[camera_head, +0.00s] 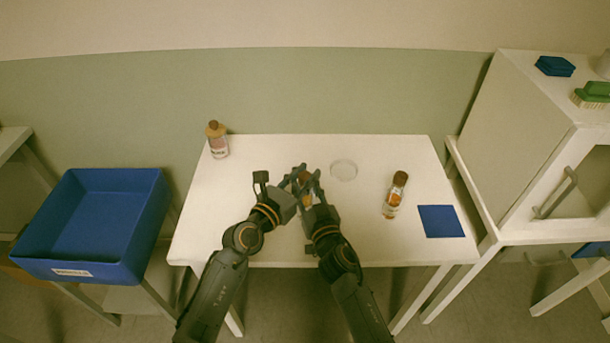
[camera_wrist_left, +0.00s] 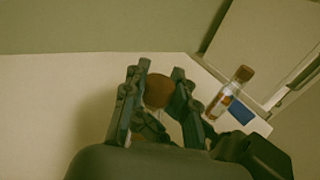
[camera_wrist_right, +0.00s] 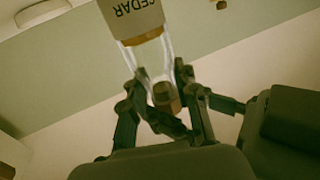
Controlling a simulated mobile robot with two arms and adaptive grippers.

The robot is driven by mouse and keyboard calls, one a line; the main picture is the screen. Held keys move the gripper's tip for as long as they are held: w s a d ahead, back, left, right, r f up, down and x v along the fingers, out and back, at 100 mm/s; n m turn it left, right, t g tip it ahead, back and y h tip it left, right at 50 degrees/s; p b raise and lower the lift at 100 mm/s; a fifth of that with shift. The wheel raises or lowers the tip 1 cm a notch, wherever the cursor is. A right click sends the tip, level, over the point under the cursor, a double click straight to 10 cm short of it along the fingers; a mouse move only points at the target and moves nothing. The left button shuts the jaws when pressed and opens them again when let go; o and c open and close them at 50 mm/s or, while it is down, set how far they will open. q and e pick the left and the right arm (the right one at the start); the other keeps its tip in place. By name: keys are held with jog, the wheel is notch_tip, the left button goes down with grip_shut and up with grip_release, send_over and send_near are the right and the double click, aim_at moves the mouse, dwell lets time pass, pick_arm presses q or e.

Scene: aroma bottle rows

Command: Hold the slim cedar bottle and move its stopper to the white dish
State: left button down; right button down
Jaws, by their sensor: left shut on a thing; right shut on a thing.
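The slim bottle labelled CEDAR (camera_wrist_right: 138,18) shows upside down in the right wrist view, its clear neck narrowing toward a brown stopper (camera_wrist_right: 167,97). The stopper also shows in the left wrist view (camera_wrist_left: 158,91). My left gripper (camera_wrist_left: 160,72) is shut on the stopper. My right gripper (camera_wrist_right: 160,72) is shut on the bottle at its neck, just below the stopper. In the head view my left gripper (camera_head: 297,177) and right gripper (camera_head: 312,182) meet and hide most of the bottle. I cannot tell whether its base touches the table. The pale round dish (camera_head: 344,170) lies right of the grippers, empty.
Another stoppered bottle (camera_head: 217,142) stands at the table's back left. A blue crate (camera_head: 105,271) is left of the white table (camera_head: 240,165). A cabinet stands right.

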aim_at(305, 175)
pick_arm(q)
jog(key=shift+r, duration=0.1)
pick_arm(e)
jog(key=shift+f, duration=0.1)
pick_arm(q)
jog(key=shift+r, duration=0.95)
jog(key=shift+r, duration=0.15)
jog(key=shift+r, duration=1.9)
pick_arm(e)
jog(key=c, duration=0.9)
grip_release()
jog(key=shift+c, duration=0.2)
jog(key=v, duration=1.2)
